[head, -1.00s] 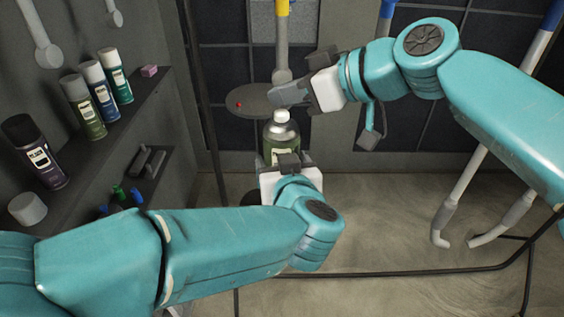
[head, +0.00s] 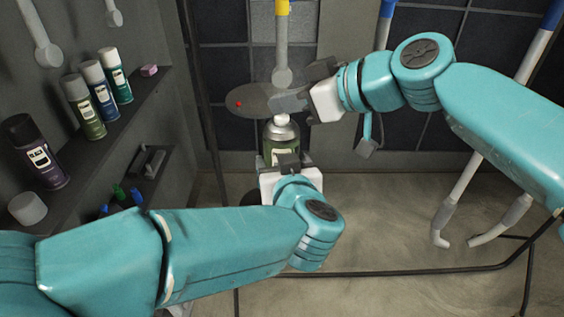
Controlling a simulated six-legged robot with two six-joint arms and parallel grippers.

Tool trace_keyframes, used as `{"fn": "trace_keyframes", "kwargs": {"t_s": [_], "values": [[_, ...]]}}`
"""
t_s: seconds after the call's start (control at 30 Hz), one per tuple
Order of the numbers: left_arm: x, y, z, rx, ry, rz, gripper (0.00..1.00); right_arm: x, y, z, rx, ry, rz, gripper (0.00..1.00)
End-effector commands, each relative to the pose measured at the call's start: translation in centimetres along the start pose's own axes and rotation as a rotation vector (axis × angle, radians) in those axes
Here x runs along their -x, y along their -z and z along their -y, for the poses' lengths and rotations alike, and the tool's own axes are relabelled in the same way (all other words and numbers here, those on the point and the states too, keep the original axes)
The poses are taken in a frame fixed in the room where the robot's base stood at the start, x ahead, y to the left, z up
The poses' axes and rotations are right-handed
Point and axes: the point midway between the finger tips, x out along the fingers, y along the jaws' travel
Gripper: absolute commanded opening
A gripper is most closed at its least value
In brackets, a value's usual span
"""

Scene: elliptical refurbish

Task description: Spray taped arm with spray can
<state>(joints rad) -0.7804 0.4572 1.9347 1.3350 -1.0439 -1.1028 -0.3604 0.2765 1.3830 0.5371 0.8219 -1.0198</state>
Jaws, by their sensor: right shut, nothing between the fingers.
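My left gripper (head: 287,162) is shut around a green spray can (head: 282,142) with a grey top and holds it upright in the middle of the head view. My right gripper (head: 283,101) is shut with nothing between its fingers. Behind the can, a grey upright arm (head: 282,45) with a yellow band (head: 282,7) at the top runs down from the upper edge. Other arms have blue bands (head: 388,8).
Several other spray cans (head: 85,106) stand on a dark shelf at the left, with a pink block (head: 149,70). A grey oval plate (head: 240,101) with a red spot is behind the can. A dark bar (head: 400,274) crosses the floor. The floor at lower right is mostly bare.

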Motion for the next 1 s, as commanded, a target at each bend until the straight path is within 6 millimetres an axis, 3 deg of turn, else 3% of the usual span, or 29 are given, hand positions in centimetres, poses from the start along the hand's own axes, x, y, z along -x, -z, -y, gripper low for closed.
{"fn": "trace_keyframes", "kwargs": {"t_s": [0.27, 0.7, 1.0], "values": [[0.1, 0.5, 0.0, 0.005, 0.0, -0.01, 0.37, -0.1, -0.2, 0.0, -0.001, 0.005, 0.009, 0.0], [0.0, 0.3, 0.0, 0.004, 0.0, -0.007, 0.37, 1.8, 3.8, 0.0, 0.001, 0.004, 0.005, 0.0], [0.0, 0.3, 0.0, 0.003, 0.0, -0.005, 0.37, 2.2, 4.3, 0.0, -0.001, 0.002, 0.005, 0.0]]}}
